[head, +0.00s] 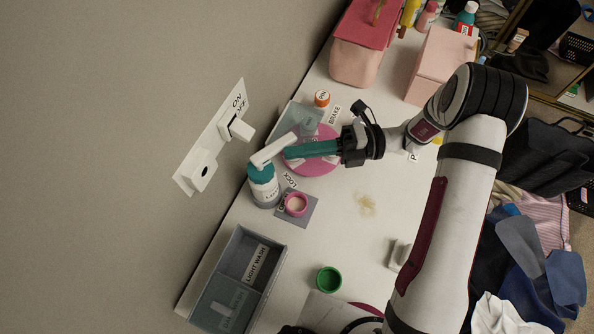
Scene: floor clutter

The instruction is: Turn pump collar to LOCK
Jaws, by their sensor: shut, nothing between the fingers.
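A pump bottle (264,188) stands upright near the wall, with a teal collar (262,172), a white pump head (273,150) and a printed label too small to read. A LOCK label (290,181) lies on the counter just right of it. My gripper (287,152) reaches in from the right with its teal fingers together and empty. Its tips are close to the pump head, above and right of the collar; I cannot tell whether they touch the head.
A pink disc (318,161) lies beneath my fingers. A pink ring (296,204) sits on a grey square beside the bottle. A grey divided bin (216,290) is below, and a green cup (328,279) stands right of it. A wall plate (196,156) carries switches. Pink boxes (358,62) stand above.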

